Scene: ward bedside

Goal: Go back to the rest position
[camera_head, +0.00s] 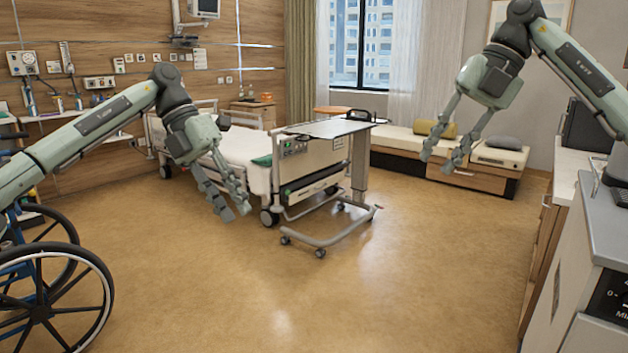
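My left gripper (236,211) hangs in the air left of centre, in front of the hospital bed in the picture, fingers pointing down. Its fingertips are apart and nothing shows between them. My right gripper (440,161) hangs higher at the upper right, in front of the window bench in the picture, fingers pointing down to the left. Its fingers are spread and empty.
A hospital bed (243,147) stands at centre left with an overbed table (322,129) on a wheeled base. A wheelchair (45,290) is at the lower left. A counter (565,215) lines the right side. The middle floor is clear.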

